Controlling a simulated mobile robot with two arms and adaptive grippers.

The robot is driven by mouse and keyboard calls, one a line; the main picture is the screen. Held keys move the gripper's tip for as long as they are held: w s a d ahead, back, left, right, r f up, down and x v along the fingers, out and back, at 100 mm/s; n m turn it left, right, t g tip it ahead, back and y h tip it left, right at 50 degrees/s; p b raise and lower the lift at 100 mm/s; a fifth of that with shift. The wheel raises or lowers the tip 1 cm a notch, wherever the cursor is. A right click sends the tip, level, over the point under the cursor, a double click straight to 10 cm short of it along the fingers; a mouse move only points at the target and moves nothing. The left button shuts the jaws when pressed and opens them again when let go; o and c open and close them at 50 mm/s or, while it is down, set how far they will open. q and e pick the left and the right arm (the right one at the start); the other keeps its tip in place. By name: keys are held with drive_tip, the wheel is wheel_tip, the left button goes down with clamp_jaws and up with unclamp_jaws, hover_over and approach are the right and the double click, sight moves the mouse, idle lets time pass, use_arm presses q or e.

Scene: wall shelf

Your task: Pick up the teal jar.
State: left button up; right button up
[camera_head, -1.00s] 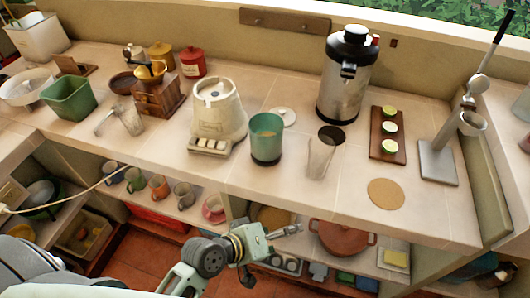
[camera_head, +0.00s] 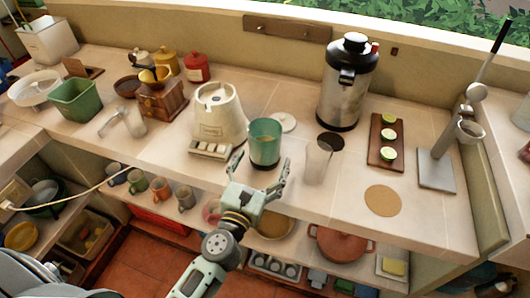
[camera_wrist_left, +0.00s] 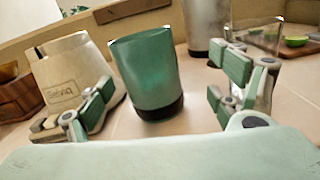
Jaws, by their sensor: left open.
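The teal jar (camera_head: 265,143) stands upright near the counter's front edge, between the cream blender base and a clear glass. It is a translucent teal jar with a dark base. My left gripper (camera_head: 260,166) is open just in front of it, one finger toward each side. In the left wrist view the jar (camera_wrist_left: 147,75) stands ahead, between and beyond the open fingers of my left gripper (camera_wrist_left: 165,85). I see no contact with the jar. My right gripper is not in view.
The cream blender base (camera_head: 219,115) stands close on the jar's left. A clear glass (camera_head: 318,160) stands on its right. A white lid (camera_head: 285,122) lies behind it.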

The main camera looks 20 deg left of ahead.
sight(269, 133)
use_arm(q)
drive_tip(key=shift+w+a+f+n+y, duration=0.25)
drive_tip(key=shift+a+f+n, duration=0.2)
drive_tip(key=shift+n, duration=0.35)
drive_tip(key=shift+w+a+y, duration=0.2)
drive_tip(key=shift+y, duration=0.05)
drive_tip(key=w, duration=0.3)
drive_tip(key=w+p, duration=0.1)
drive_tip(key=w, duration=0.3)
drive_tip(key=shift+w+a+f, duration=0.15)
drive_tip(key=shift+a+f, duration=0.05)
drive_tip(key=shift+r, duration=0.1)
drive_tip(key=c, duration=1.6)
drive_tip(key=shift+r, duration=0.1)
drive_tip(key=shift+c, duration=0.2)
wheel_tip(269, 133, up, 6)
drive_tip(key=p, duration=0.4)
drive_tip(key=shift+r+p, duration=1.15)
drive_tip(key=shift+r, duration=0.75)
